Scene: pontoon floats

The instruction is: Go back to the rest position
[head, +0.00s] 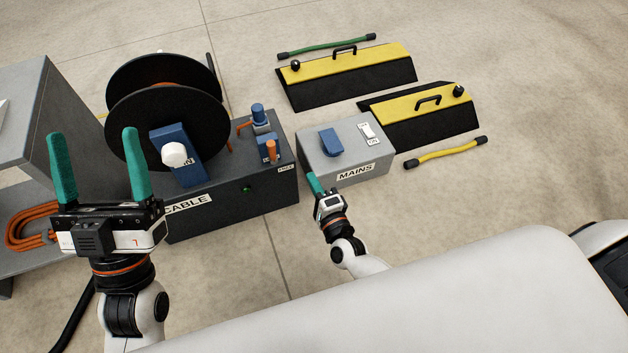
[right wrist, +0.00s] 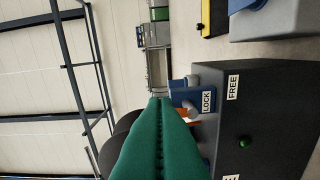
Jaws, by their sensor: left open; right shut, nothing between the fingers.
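My left gripper (head: 97,170) is open and empty, its two green fingers pointing up and well apart, in front of the cable reel box at the left of the head view. My right gripper (head: 313,183) is shut and empty, near the left front corner of the grey MAINS box (head: 357,160). In the right wrist view its green fingers (right wrist: 158,140) lie together with nothing between them. Beyond them stand the dark cable box (right wrist: 262,110) with LOCK and FREE labels and a green light.
A black cable reel (head: 150,105) stands on the cable box (head: 228,205). Orange cable (head: 30,225) lies coiled at the left. Floor at the right is clear.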

